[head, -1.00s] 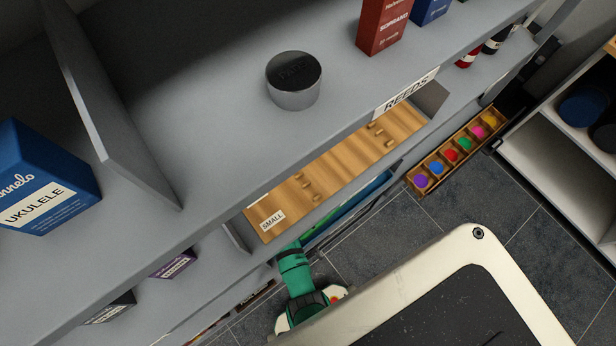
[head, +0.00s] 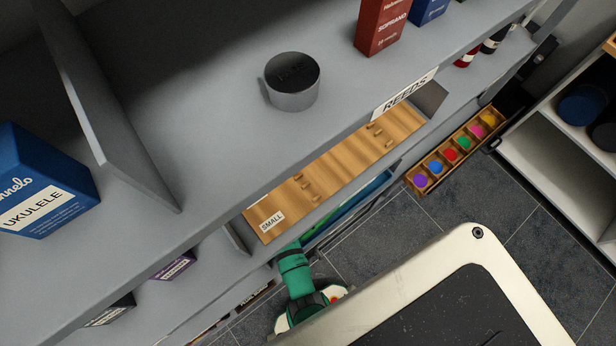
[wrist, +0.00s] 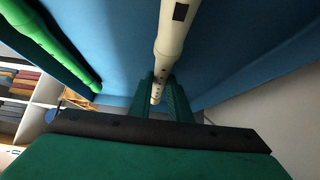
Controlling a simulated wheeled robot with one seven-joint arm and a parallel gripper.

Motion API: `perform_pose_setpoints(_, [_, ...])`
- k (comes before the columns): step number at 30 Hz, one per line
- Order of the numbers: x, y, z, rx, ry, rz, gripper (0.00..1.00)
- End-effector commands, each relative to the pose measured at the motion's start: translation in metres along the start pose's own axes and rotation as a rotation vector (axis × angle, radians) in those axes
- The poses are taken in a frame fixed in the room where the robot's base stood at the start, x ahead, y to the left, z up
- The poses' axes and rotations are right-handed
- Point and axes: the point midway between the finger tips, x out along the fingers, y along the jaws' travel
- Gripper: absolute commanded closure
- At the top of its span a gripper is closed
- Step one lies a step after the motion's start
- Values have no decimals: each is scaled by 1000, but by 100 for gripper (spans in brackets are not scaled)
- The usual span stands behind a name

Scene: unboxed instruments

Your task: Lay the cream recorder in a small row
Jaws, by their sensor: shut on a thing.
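The cream recorder (wrist: 177,35) shows in the wrist view, running up from between my green fingers to the top edge. My gripper (wrist: 161,92) is shut on it, and dark finger holes show along its body. Its far end is cut off by the frame. A blue surface (wrist: 115,45) lies behind it, with a green tube-like instrument (wrist: 50,42) at the left. In the head view, a wooden rack (head: 340,168) with small pegs carries a SMALL label (head: 272,222). My gripper and the recorder are hidden below the shelf there.
A blue bin (head: 375,190) with something green lies just below the rack. A box of coloured balls (head: 450,155) stands farther right. Tiled floor (head: 400,225) is open at right.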

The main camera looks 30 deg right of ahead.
Motion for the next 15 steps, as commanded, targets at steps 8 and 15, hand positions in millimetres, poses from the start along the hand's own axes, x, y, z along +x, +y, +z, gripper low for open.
perform_pose_setpoints(8, [-6, -1, -4, -1, 0, -2, 100])
perform_pose_setpoints(15, [-11, 0, -11, 1, 1, 0, 100])
